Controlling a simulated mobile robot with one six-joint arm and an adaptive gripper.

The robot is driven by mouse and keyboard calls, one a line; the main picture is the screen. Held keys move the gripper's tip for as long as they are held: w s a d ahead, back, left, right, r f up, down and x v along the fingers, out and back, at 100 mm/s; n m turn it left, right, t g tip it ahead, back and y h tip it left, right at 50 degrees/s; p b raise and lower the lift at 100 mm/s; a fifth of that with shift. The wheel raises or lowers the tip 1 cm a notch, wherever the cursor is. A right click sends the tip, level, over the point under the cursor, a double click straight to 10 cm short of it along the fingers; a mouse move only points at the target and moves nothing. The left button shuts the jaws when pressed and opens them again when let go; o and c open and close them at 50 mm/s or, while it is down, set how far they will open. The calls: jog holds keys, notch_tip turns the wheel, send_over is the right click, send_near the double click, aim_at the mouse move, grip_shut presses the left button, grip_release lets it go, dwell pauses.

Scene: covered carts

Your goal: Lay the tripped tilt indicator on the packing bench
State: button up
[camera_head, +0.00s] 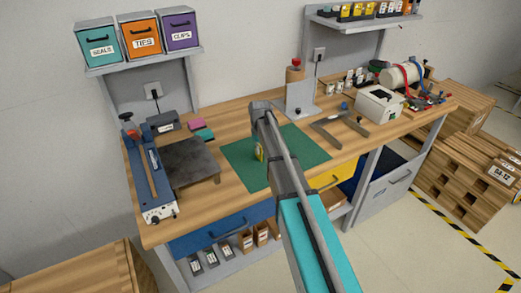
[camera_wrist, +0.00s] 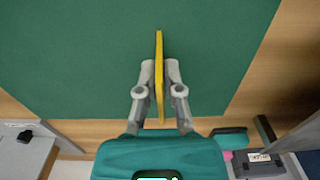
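A thin yellow plate, which I take to be the tilt indicator (camera_wrist: 159,72), stands edge-on between the fingers of my gripper (camera_wrist: 160,75) in the wrist view. The fingers lie close against both its faces, so my gripper looks shut on it. In the head view the indicator (camera_head: 259,153) shows as a small yellow piece over the green mat, partly hidden by my arm. I cannot tell whether its lower edge touches the mat. Its tripped or untripped face cannot be read. The packing bench (camera_head: 230,192) is a wooden-topped table below it.
The green mat (camera_head: 305,148) is mostly clear. A dark plate on legs (camera_head: 188,160) and a blue sealer (camera_head: 148,170) stand left. A grey stand with a red-topped tool (camera_head: 299,92) is behind, a grey angled piece (camera_head: 328,131) and a white printer (camera_head: 379,105) right.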

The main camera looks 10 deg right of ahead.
jog(key=o, duration=0.3)
jog(key=shift+o, duration=0.2)
jog(key=shift+r, duration=0.2)
notch_tip(320, 180, up, 12)
jog(key=p, duration=1.2)
jog(key=shift+r+p, duration=0.15)
jog(key=shift+p, duration=0.2)
dwell(0.3)
jog(key=s+m, duration=0.3)
jog(key=s, duration=2.5)
jog(key=shift+m, duration=0.3)
jog(key=shift+s, duration=0.1)
